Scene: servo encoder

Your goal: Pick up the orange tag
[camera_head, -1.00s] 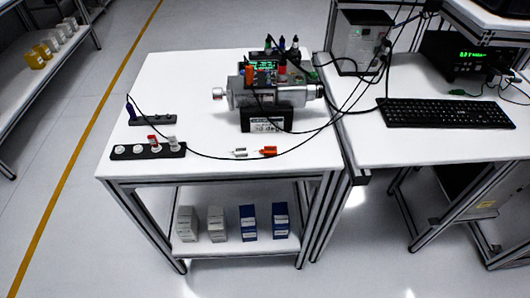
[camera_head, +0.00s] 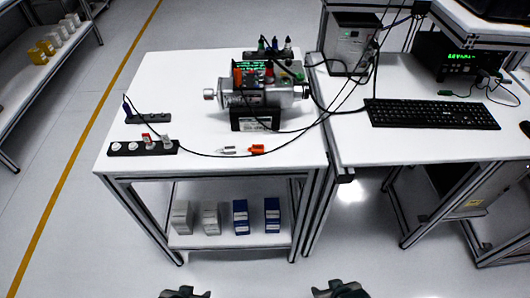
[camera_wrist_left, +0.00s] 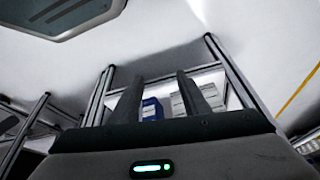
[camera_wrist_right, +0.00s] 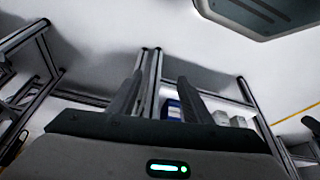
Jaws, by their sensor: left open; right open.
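The orange tag (camera_head: 257,149) lies flat on the white table near its front edge, just right of a white tag (camera_head: 228,150). My left gripper (camera_head: 185,293) and right gripper (camera_head: 340,289) show at the bottom edge of the head view, well short of the table and apart from the tag. In the left wrist view my left gripper (camera_wrist_left: 155,95) has its two fingers spread with nothing between them. In the right wrist view my right gripper (camera_wrist_right: 158,95) is likewise open and empty. The tag does not show in either wrist view.
A servo motor (camera_head: 285,95) on a black stand is behind the tags, with cables looping over the table. A black strip with knobs (camera_head: 122,149) sits at left. Boxes (camera_head: 241,217) stand on the lower shelf. A keyboard (camera_head: 432,114) lies on the right desk.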

